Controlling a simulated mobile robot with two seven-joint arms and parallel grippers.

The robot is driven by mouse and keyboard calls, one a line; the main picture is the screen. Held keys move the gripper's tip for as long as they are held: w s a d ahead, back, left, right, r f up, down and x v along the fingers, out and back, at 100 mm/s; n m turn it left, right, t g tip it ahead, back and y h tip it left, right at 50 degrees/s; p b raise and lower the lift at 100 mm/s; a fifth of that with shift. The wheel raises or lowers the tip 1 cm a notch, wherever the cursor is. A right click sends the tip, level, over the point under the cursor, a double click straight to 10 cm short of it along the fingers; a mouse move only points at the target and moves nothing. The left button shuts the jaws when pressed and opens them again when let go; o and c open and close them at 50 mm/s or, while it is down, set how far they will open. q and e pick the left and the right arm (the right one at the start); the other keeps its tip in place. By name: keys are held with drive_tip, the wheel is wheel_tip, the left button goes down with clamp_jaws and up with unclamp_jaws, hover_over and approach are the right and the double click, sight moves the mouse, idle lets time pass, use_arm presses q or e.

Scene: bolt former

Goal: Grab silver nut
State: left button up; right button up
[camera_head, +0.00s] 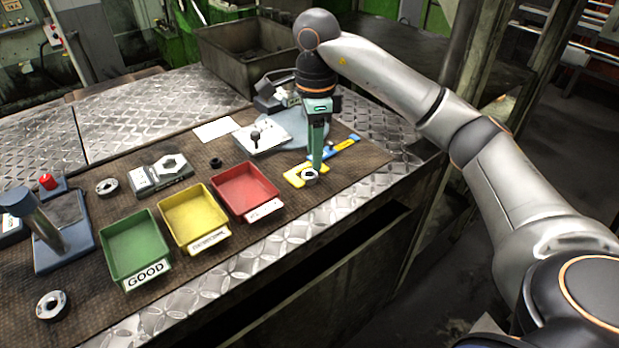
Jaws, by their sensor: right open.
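A small silver nut (309,177) lies on a yellow piece (297,176) near the right end of the brown mat. My right gripper (316,165) points down over it, with its green fingers seen nearly edge-on. The fingertips are at the nut's far edge in the picture; I cannot tell whether they touch it or straddle it. The right gripper is open, and nothing shows held in it. My left gripper is not in view.
Red (246,191), yellow (194,218) and green (135,248) trays stand left of the nut. A blue and yellow tool (344,145) lies close on its right. A white-topped device (262,137) stands behind. The mat (345,178) is clear just in front.

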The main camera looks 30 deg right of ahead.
sight(314, 173)
drive_tip(key=shift+f, duration=2.35)
clamp_jaws()
